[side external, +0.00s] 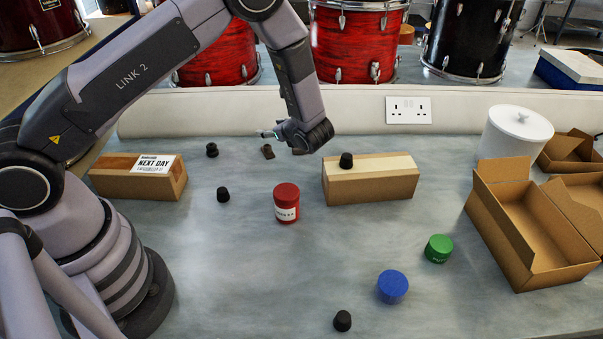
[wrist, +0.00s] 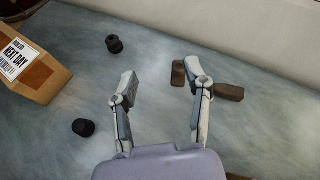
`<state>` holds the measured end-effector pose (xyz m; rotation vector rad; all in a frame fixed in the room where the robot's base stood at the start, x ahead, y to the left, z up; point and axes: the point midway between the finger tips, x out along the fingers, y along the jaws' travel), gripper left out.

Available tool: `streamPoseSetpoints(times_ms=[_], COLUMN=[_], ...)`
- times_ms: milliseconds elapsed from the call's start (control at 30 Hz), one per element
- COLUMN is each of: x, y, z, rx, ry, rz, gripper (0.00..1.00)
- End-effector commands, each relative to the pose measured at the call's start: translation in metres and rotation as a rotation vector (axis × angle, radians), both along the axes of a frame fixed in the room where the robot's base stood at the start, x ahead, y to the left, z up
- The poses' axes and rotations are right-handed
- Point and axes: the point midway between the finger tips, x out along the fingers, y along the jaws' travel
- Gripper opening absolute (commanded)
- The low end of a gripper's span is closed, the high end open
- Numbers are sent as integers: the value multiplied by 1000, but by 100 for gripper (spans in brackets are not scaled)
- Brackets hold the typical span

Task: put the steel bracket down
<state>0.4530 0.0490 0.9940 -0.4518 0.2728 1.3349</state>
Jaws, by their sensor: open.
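A small dark brown angled piece, which I take to be the steel bracket (side external: 268,152), lies on the grey bench near the back padded edge. It also shows in the wrist view (wrist: 229,92), where my right finger crosses in front of its middle. My gripper (side external: 265,134) is over the back of the bench, just above the bracket in the side view. I cannot tell whether the right finger touches the bracket.
A NEXT DAY carton (side external: 112,182) stands left and another carton (side external: 375,187) right, with a black knob (side external: 346,160) on it. Front left-centre is clear.

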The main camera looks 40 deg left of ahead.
Motion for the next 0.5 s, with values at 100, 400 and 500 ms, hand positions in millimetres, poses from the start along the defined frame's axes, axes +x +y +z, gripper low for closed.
streamPoseSetpoints(times_ms=[100,400,500], x=[-25,-132,-172], y=[13,18,11], z=[77,205,232], rx=[-135,-545,-703], ry=[-152,-509,-627], rz=[208,678,814], gripper=[49,49,49])
